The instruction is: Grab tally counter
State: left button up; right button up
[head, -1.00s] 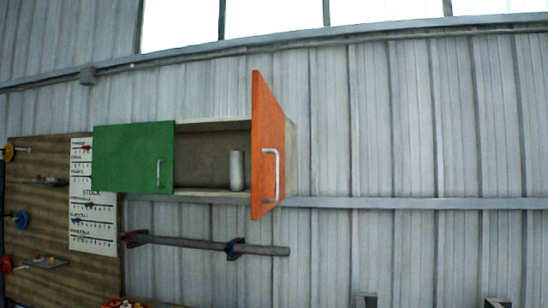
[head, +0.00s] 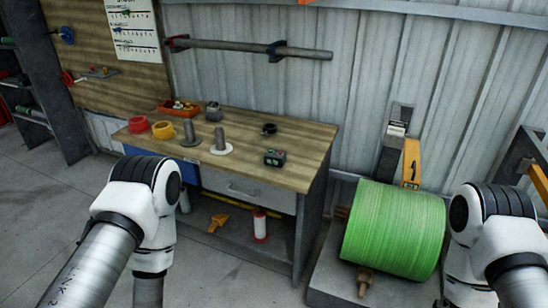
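A small dark box (head: 275,157) with green and red marks on it sits near the front right of the wooden workbench top (head: 285,132). It may be the tally counter, but it is too small to tell. A black ring-like item (head: 269,129) lies behind it, and a grey item (head: 213,112) stands at the back of the bench. My two white arms show at the lower left and right edges. Neither gripper is in the picture.
Red (head: 138,124) and yellow (head: 162,130) rolls and two grey posts stand on the bench's left part. An orange tray (head: 179,108) is behind. A big green spool (head: 394,230) stands right of the bench. Grey floor (head: 50,190) is open at left.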

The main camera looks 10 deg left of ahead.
aim_at(276, 159)
jog(key=j+u, duration=0.1)
jog(key=u, duration=0.25)
jog(key=i+j+u, duration=0.1)
jog(key=u, duration=0.2)
jog(key=j+u, duration=0.1)
jog(key=u, duration=0.25)
jog(key=i+z, duration=0.3)
jog(key=i+j+z, duration=0.1)
jog(key=z, duration=0.15)
jog(key=i+l+z, duration=0.1)
jog(key=i+z, duration=0.2)
jog(key=z, duration=0.15)
jog(key=i+z, duration=0.3)
jog(key=z, duration=0.2)
jog(key=i+j+z, duration=0.1)
jog(key=i+z, duration=0.15)
jog(key=z, duration=0.2)
